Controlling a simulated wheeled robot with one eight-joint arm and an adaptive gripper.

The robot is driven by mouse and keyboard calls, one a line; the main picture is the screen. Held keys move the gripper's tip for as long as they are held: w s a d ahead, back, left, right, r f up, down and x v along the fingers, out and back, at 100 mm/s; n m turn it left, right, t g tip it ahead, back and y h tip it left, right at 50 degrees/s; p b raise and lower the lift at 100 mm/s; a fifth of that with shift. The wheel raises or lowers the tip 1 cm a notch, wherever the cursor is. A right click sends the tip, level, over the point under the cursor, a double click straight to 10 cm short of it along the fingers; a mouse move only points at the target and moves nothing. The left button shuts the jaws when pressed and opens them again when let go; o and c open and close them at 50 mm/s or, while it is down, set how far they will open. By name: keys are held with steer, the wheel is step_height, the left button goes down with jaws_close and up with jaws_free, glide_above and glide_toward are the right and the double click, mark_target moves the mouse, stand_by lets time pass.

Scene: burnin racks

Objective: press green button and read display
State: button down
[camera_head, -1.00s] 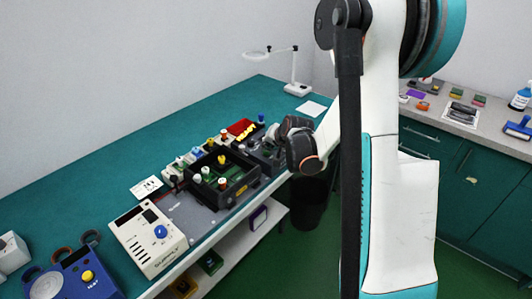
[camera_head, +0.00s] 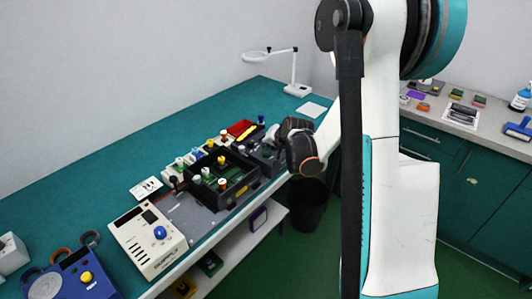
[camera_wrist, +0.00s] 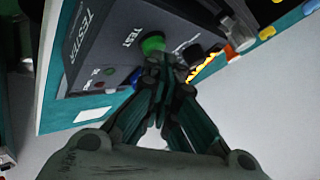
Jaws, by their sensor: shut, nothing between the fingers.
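The dark grey tester (camera_wrist: 118,45) fills the upper left of the wrist view, with "TEST" and "TESTER" lettering on it. Its round green button (camera_wrist: 152,43) is visible just beyond my fingertips. My gripper (camera_wrist: 165,62) is shut and empty, its tips right at the button's lower edge; I cannot tell whether they touch it. A blue knob or button (camera_wrist: 136,77) and a small red dot (camera_wrist: 109,71) are also on the tester. In the head view, the tester (camera_head: 266,151) is partly covered by my gripper. No display reading is legible.
A black open tray (camera_head: 222,180) with colored pegs stands left of the tester on the teal bench (camera_head: 110,172). A cream supply box (camera_head: 148,240) and a blue box (camera_head: 72,278) are nearer. A magnifier lamp (camera_head: 295,75) stands at the back. A bin (camera_head: 308,206) is below.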

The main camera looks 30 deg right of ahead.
steer(key=shift+r, duration=0.65)
steer(key=shift+p, duration=0.3)
steer(key=shift+r+p, duration=1.6)
steer(key=shift+r, duration=0.95)
steer(key=shift+a, duration=0.1)
